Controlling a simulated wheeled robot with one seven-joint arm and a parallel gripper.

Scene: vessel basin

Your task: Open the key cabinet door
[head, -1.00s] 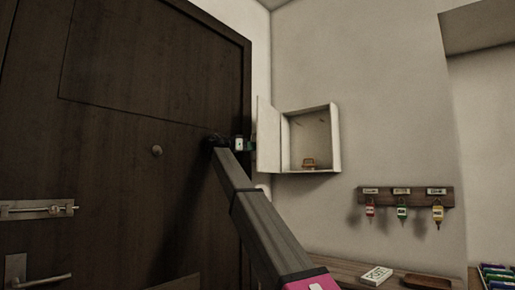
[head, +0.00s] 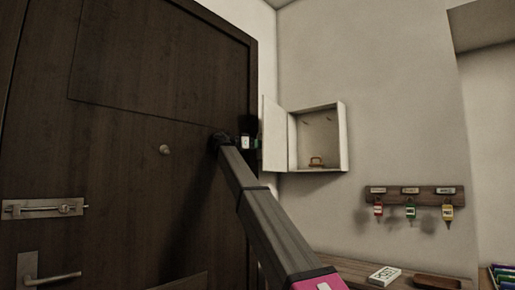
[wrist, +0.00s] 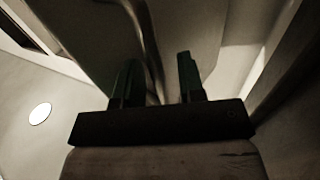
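The small pale key cabinet (head: 345,137) hangs on the wall right of the dark door. Its door (head: 274,135) stands wide open, swung out to the left, and the inside shows. My gripper (head: 257,142) is at the outer left edge of the cabinet door, partly hidden behind my arm. In the wrist view my gripper (wrist: 158,80) has its two dark fingers apart. A curved pale strip runs close by the left finger; I cannot tell whether it touches. A gap shows beside the right finger.
Small hooks and a brass-coloured item (head: 317,162) are inside the cabinet. A key rack (head: 412,196) with tagged keys hangs below right. The large dark door (head: 130,140) is close on the left.

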